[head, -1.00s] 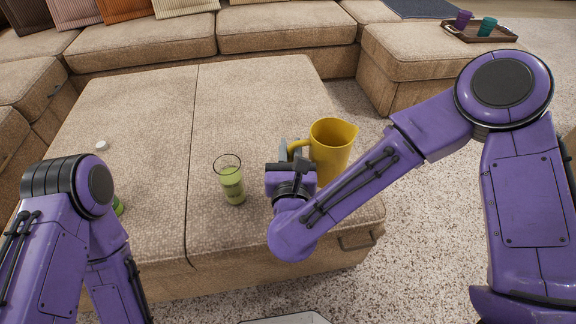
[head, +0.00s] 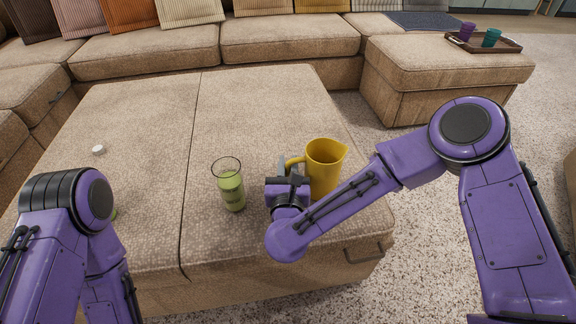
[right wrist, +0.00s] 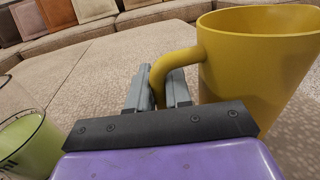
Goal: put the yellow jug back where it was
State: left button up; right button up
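The yellow jug (head: 327,165) is upright at the right part of the big beige ottoman in the head view. Its lower part is hidden behind my right arm, so I cannot tell whether its base touches the cushion. My right gripper (head: 289,166) is at the jug's left side, on its handle. In the right wrist view, the fingers (right wrist: 158,92) stand on both sides of the handle of the jug (right wrist: 255,60) and look closed on it. My left gripper is outside the head view; only my left arm shows.
A glass with green drink (head: 232,190) stands on the ottoman (head: 150,130) just left of my right gripper. A small white lid (head: 98,150) lies at the left. A tray (head: 508,43) with purple and teal cups sits on the seat at the back right. The ottoman's middle is clear.

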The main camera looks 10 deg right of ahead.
jog(key=o, duration=0.4)
jog(key=shift+r, duration=0.2)
jog(key=s, duration=0.4)
jog(key=s+a+p, duration=0.1)
jog(key=s, duration=0.3)
jog(key=s+p, duration=0.1)
jog(key=s, duration=0.3)
jog(key=shift+a, duration=0.4)
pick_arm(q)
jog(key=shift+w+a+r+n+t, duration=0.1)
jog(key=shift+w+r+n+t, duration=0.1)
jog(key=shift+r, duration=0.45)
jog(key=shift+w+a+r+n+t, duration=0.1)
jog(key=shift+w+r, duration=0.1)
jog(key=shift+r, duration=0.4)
pick_arm(e)
jog(key=shift+w, duration=0.1)
